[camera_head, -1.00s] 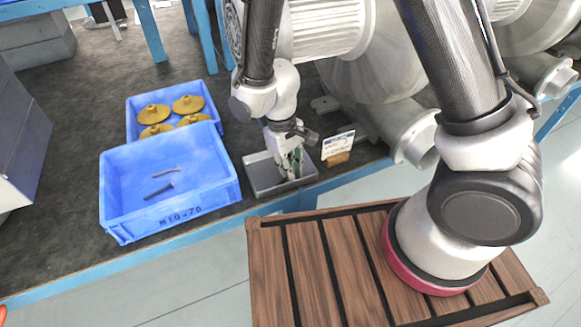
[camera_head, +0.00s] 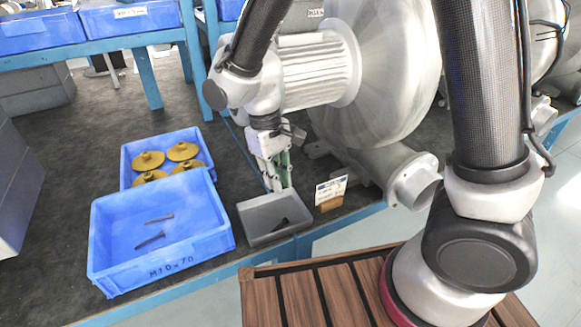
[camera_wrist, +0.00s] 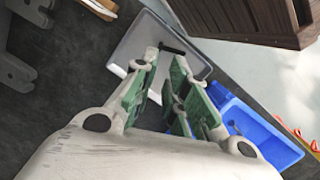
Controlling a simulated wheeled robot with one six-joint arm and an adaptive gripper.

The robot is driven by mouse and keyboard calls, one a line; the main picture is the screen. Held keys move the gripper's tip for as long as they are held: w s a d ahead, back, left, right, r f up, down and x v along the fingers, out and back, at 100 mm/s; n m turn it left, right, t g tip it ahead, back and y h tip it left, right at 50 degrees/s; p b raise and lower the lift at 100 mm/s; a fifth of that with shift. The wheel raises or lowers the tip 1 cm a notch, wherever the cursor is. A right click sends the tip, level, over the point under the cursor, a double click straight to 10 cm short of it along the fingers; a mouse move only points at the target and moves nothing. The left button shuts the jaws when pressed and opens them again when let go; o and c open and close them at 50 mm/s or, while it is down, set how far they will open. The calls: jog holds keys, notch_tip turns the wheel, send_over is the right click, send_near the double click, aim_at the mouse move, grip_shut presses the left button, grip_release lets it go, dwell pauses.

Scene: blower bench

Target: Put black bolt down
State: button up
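A black bolt (camera_head: 280,224) lies in the small grey tray (camera_head: 253,231) on the bench. In the wrist view the bolt (camera_wrist: 173,47) rests on the tray floor beyond my fingertips, and the tray's rim (camera_wrist: 128,38) shows around it. My gripper (camera_head: 275,184) points down above the back part of the tray, clear of the bolt. The wrist view shows my gripper (camera_wrist: 174,72) with its green-padded fingers apart and nothing between them.
A blue bin (camera_head: 178,262) marked M10x70 stands left of the tray with two dark bolts inside. Behind it a blue bin (camera_head: 126,172) holds several yellow parts. A small sign (camera_head: 331,190) and the blower (camera_head: 380,85) stand to the right.

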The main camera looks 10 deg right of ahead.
jog(key=w+d+r+m+t+y, duration=0.1)
jog(key=d+r+m+t+y, duration=0.15)
jog(key=d+r, duration=1.15)
jog(key=s+d+r+m+t, duration=0.1)
jog(key=s+d+r+m, duration=0.1)
jog(key=s+d, duration=0.3)
jog(key=s+d+r+m+t+h, duration=0.1)
jog(key=s+d+r, duration=0.3)
jog(key=d, duration=0.6)
jog(key=shift+s+d+r+m+t, duration=0.25)
jog(key=shift+s+r+m+t, duration=0.15)
jog(key=shift+s+m, duration=0.55)
jog(key=shift+s, duration=0.1)
